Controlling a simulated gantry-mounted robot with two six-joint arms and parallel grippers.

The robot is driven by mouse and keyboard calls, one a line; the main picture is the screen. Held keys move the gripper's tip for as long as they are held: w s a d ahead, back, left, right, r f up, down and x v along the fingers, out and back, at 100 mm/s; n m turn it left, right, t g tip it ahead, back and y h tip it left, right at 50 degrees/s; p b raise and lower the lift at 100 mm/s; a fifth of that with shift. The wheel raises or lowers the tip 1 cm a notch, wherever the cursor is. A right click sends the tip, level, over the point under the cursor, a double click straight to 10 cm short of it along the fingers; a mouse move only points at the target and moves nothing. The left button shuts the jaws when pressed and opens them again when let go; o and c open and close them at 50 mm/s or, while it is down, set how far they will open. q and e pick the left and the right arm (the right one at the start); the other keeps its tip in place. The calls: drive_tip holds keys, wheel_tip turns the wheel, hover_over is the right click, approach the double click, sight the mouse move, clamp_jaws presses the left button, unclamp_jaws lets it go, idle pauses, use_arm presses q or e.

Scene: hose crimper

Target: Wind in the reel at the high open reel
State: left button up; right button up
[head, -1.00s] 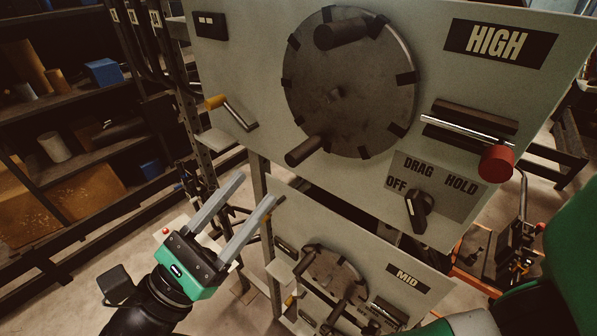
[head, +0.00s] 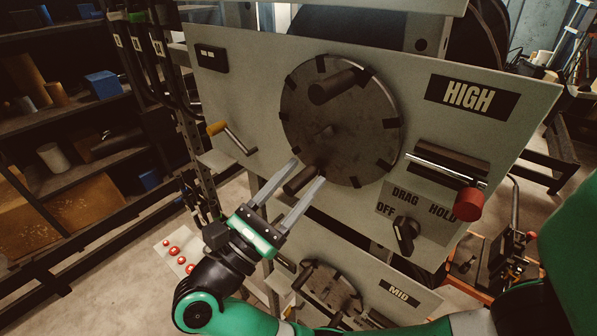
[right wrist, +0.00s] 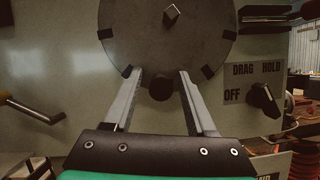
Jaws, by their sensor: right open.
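The HIGH panel (head: 240,90) carries a round dark reel disc (head: 350,125) with several black blocks round its rim. In the right wrist view, the lower handle's round end (right wrist: 160,88) shows between the fingertips, with a gap on each side. I cannot tell whether either finger touches it. My left gripper is not in view.
Right of the disc are a red-knobbed rod (head: 468,204) and an OFF/DRAG/HOLD selector (head: 405,236). A yellow-tipped crank (head: 231,136) is on the left. The MID panel (head: 395,293) sits below. Shelves (head: 70,110) stand at far left.

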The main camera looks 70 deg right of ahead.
clamp_jaws()
idle(0.3)
idle(1.1)
